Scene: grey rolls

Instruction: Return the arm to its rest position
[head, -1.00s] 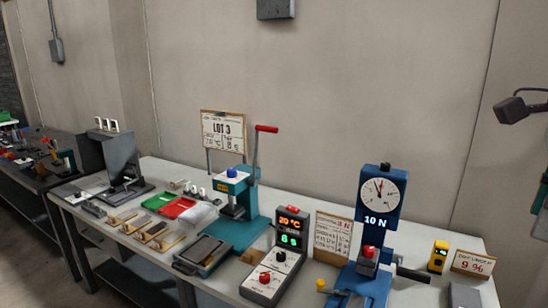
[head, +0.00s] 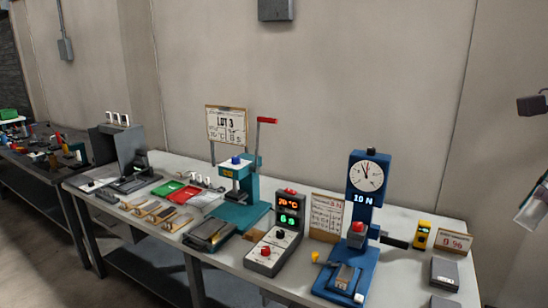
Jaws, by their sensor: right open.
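My right gripper (head: 532,158) shows only in part at the right edge of the head view. Its dark upper finger and its paler lower finger, with some green on it, stand wide apart with nothing between them. It is off the bench, beyond the right end, in front of the bare wall, and touches nothing that I can see. The rest of my right arm is cut off by the frame. My left gripper is out of view.
The white bench (head: 310,278) holds a blue force tester (head: 352,225), a teal press (head: 243,212), a two-knob controller (head: 275,250), a yellow meter (head: 421,235) and grey blocks (head: 445,272) at right. A darker bench (head: 40,172) stands far left.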

